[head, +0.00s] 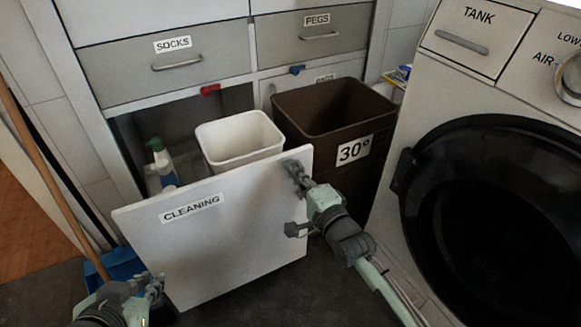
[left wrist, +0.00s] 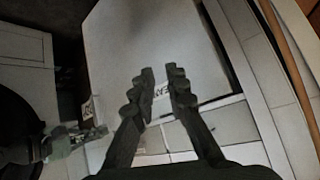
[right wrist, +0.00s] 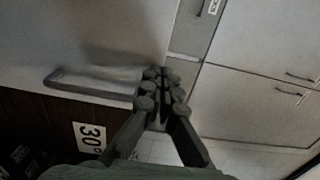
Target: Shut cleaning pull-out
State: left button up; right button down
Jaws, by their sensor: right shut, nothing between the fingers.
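The cleaning pull-out stands out from the cabinet, its white front panel (head: 225,240) labelled CLEANING. A white bin (head: 240,137) and a spray bottle (head: 161,160) are behind the panel. My right gripper (head: 294,170) is shut and empty at the panel's upper right corner; I cannot tell if it touches. In the right wrist view its closed fingertips (right wrist: 163,76) are beside a grey bar handle (right wrist: 88,88). My left gripper (head: 153,285) is low at the panel's lower left. Its fingers (left wrist: 163,76) are apart and empty, with the white panel (left wrist: 165,40) beyond.
A brown laundry bin (head: 335,105) marked 30° stands right of the pull-out. The washing machine (head: 480,160) fills the right side. A broom handle (head: 45,165) and a blue dustpan (head: 118,265) are at the left. Drawers for socks (head: 200,77) and pegs are shut above.

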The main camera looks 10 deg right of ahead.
pick_arm(q)
jog(key=shift+w+d+r, duration=0.3)
pick_arm(e)
jog(key=shift+w+a, duration=0.25)
jog(key=shift+w, duration=0.45)
